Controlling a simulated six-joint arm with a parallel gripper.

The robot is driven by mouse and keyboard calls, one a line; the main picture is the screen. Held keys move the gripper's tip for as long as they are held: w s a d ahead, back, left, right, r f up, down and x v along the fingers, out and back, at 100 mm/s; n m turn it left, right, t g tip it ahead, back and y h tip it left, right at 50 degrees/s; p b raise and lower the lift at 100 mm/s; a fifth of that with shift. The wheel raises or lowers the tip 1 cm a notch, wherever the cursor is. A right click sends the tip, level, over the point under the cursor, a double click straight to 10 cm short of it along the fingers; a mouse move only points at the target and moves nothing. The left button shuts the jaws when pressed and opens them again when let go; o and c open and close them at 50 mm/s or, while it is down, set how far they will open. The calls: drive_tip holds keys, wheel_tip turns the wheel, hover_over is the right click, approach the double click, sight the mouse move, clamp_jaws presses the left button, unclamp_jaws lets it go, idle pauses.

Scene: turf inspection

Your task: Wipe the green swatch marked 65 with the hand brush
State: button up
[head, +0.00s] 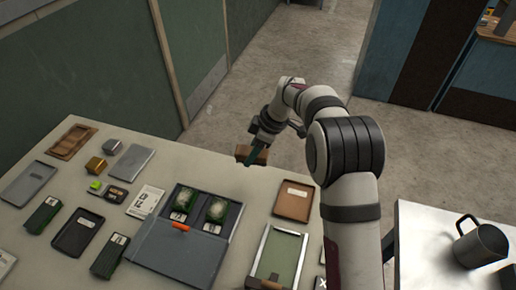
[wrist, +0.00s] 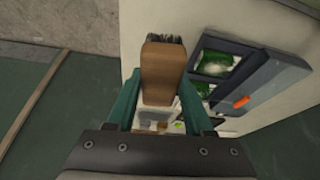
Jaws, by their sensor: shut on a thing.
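My gripper (head: 258,148) is shut on the hand brush (head: 244,155), held above the far edge of the table. In the wrist view the brush (wrist: 161,68) shows its brown wooden back between the green fingers, dark bristles at the top. Green swatches with white labels lie on the table: one at the left (head: 43,215), one at the front (head: 110,255), and two in the open grey case, its left swatch (head: 183,201) and its right swatch (head: 217,213). The label numbers are too small to read, so I cannot tell which is 65. The brush is apart from all of them.
The case (head: 172,250) has an orange latch. A brown tray (head: 294,201) and a framed green panel (head: 277,258) lie to its right. Dark trays, small blocks and cards crowd the left. A metal mug (head: 480,243) stands on a separate white table at right.

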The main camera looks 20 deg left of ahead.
sight(225, 211)
drive_tip(key=s+a+n+g+h, duration=0.1)
drive_tip(key=s+a+n, duration=0.3)
drive_tip(key=s, duration=0.3)
drive_tip(key=s+a+n+g, duration=0.2)
drive_tip(key=s+a+n, duration=0.25)
drive_tip(key=s, duration=0.25)
drive_tip(key=shift+m, duration=0.25)
drive_tip(key=shift+s+a+f, duration=0.1)
drive_tip(key=shift+a+f, duration=0.05)
drive_tip(key=shift+f, duration=3.4)
drive_tip(key=shift+d+f, duration=0.45)
drive_tip(key=shift+d, duration=0.1)
drive_tip(key=shift+w+d, duration=0.2)
drive_tip(key=shift+d, duration=2.4)
drive_tip(key=shift+w+a, duration=0.45)
drive_tip(key=shift+a, duration=0.05)
drive_tip(key=shift+s+a, duration=0.2)
drive_tip(key=shift+a, duration=2.4)
drive_tip(key=shift+w+a, duration=0.15)
drive_tip(key=shift+w, duration=0.15)
drive_tip(key=shift+w+d, duration=0.2)
drive_tip(key=shift+w, duration=0.05)
drive_tip(key=shift+w+d, duration=0.1)
drive_tip(key=shift+d, duration=2.9)
wheel_tip(225, 211, up, 8)
